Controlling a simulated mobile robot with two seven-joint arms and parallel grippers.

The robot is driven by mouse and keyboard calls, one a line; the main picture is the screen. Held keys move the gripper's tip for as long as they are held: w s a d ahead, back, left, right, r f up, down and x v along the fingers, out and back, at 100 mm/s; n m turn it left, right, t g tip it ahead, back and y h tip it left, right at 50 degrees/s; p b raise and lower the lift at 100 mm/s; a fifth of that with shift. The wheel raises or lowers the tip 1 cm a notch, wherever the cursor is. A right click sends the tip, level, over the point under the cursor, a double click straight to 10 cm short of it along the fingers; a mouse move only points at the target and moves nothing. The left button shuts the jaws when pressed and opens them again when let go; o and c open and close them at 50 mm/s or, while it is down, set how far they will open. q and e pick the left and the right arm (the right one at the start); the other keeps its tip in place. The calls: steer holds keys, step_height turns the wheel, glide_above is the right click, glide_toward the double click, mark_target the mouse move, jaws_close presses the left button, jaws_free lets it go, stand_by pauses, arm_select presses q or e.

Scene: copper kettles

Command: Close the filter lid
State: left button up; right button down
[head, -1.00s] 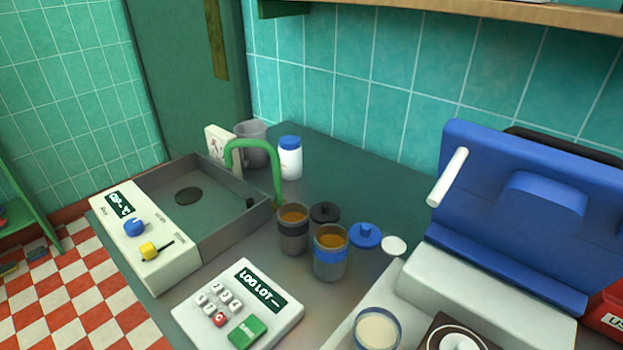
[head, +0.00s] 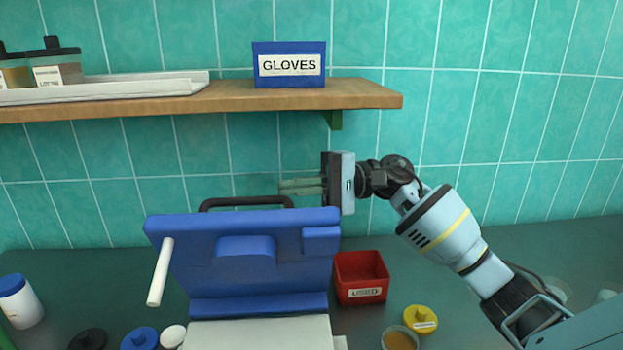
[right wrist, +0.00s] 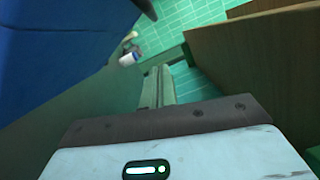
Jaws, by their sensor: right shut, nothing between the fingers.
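The blue filter lid (head: 225,255) stands raised, tilted back, on its pale machine base (head: 262,334) in the head view. A white bar (head: 160,272) sticks out at its left, and a black handle (head: 246,201) shows behind its top edge. My right gripper (head: 283,186) is shut and empty, pointing left just above the lid's top edge near that handle. Whether it touches the lid cannot be told. In the right wrist view, the shut fingers (right wrist: 158,82) point along the back wall, with the blue lid (right wrist: 55,50) at upper left. My left gripper is not in view.
A wooden shelf (head: 365,95) with a gloves box (head: 290,65) and a tray hangs above the gripper. A red bin (head: 361,278), a yellow lid (head: 420,319) and a cup (head: 400,339) stand right of the machine. A white bottle (head: 18,302) stands left.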

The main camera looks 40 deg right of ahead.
mark_target(263, 198)
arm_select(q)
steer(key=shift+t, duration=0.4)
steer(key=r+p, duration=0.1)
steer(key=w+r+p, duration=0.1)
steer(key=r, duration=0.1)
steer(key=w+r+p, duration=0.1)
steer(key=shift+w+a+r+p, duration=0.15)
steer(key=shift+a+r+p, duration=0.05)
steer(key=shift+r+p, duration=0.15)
arm_select(e)
steer(key=s+a+r, duration=0.1)
steer(key=a, duration=0.6)
steer(key=shift+r, duration=0.15)
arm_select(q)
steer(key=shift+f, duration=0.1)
arm_select(e)
steer(key=shift+s+a, duration=0.1)
